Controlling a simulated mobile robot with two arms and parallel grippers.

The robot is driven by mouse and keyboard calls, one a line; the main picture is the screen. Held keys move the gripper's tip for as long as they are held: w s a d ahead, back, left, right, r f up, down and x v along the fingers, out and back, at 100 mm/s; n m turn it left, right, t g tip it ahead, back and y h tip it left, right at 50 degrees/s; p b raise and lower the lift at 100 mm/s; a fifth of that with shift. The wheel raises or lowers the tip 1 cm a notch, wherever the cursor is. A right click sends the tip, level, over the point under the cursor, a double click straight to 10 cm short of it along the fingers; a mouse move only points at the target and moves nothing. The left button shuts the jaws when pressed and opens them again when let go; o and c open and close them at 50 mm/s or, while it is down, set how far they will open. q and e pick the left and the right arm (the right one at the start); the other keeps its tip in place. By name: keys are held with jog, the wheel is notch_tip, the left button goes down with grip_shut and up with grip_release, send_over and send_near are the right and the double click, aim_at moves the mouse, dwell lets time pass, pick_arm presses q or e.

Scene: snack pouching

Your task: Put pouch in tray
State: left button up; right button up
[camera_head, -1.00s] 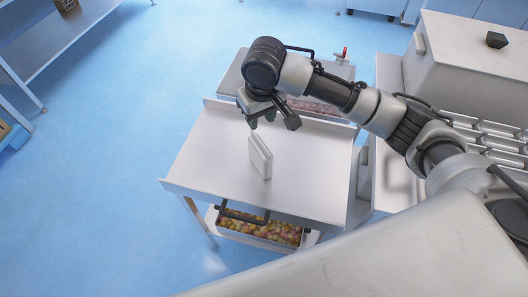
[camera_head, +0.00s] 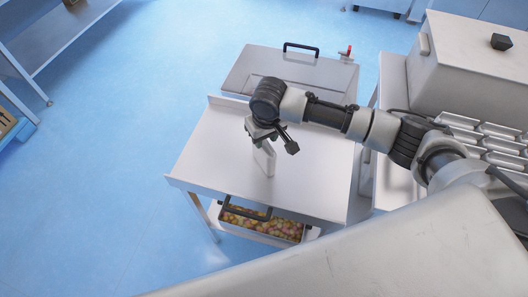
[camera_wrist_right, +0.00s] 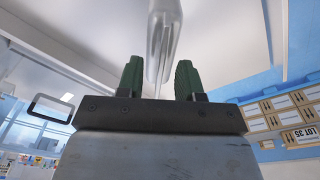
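The white flat pouch (camera_head: 264,162) stands upright on the white worktable, its top hidden by my right gripper (camera_head: 266,143). In the right wrist view the pouch (camera_wrist_right: 164,38) lies between and beyond the two green fingertips of my right gripper (camera_wrist_right: 159,78). The fingers are apart, with a gap showing beside the pouch, so the gripper is open around or just at its top edge. A metal tray (camera_head: 497,138) with several rounded slots lies at the right, beside the large white box. My left gripper is not in view.
The white worktable (camera_head: 205,150) is otherwise clear. A lidded metal bin (camera_head: 285,75) with a black handle stands at its far side. A bin of colourful snacks (camera_head: 262,225) is under the near edge. A large white box (camera_head: 470,70) stands at the right.

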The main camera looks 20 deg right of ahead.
jog(key=shift+f+p, duration=0.25)
jog(key=shift+p, duration=0.15)
dwell(0.5)
jog(key=shift+c, duration=0.3)
grip_shut()
